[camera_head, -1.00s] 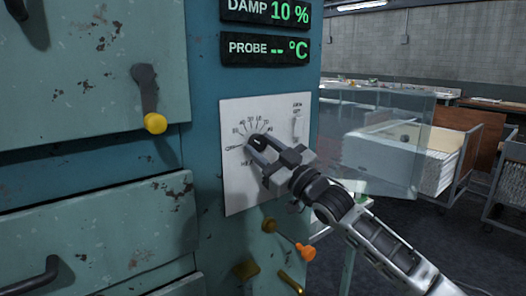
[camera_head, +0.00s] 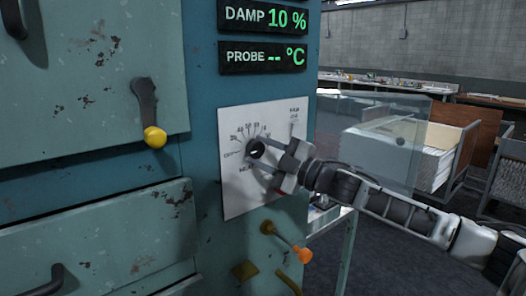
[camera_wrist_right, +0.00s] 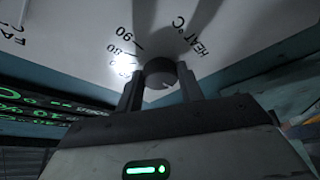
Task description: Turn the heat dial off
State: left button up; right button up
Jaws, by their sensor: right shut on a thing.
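The heat dial (camera_head: 257,149) is a small dark round knob on a white panel (camera_head: 235,198) with a ring of printed numbers, on the blue cabinet. My right gripper (camera_head: 259,154) comes in from the right and is shut on the dial, one finger on each side. In the right wrist view the dial (camera_wrist_right: 160,71) sits between the fingertips (camera_wrist_right: 160,82), with "HEAT °C" and "90" printed beside it. A pale line shows on its face. I cannot tell for sure which mark it points to. My left gripper is out of view.
Above the panel are displays reading "DAMP 10 %" (camera_head: 264,17) and "PROBE -- °C" (camera_head: 263,56). An orange-tipped lever (camera_head: 303,254) sticks out below the panel. A yellow-tipped handle (camera_head: 154,136) is at left. A clear box (camera_head: 375,140) stands behind my arm.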

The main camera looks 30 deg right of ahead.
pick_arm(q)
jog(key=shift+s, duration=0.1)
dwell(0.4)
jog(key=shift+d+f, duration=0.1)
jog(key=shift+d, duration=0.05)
pick_arm(e)
jog(key=o, duration=1)
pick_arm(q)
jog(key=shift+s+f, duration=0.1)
pick_arm(e)
jog(key=shift+s+f, duration=0.1)
jog(key=shift+s+d+f, duration=0.1)
jog(key=shift+s+d, duration=0.05)
jog(key=shift+s, duration=0.05)
jog(key=b+v, duration=0.2)
jog(key=shift+s+d+f, duration=0.1)
jog(key=shift+s+f, duration=0.1)
jog(key=shift+s, duration=0.1)
jog(key=shift+s+d+f+b, duration=0.1)
jog(key=shift+s+d+b, duration=0.1)
jog(key=shift+s+b, duration=0.15)
pick_arm(q)
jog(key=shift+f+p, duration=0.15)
jog(key=shift+p, duration=0.7)
pick_arm(e)
send_near(260, 154)
jog(key=shift+r+v, duration=0.2)
jog(key=shift+v, duration=1.5)
jog(key=shift+r+v, duration=0.15)
jog(key=shift+v, duration=1.55)
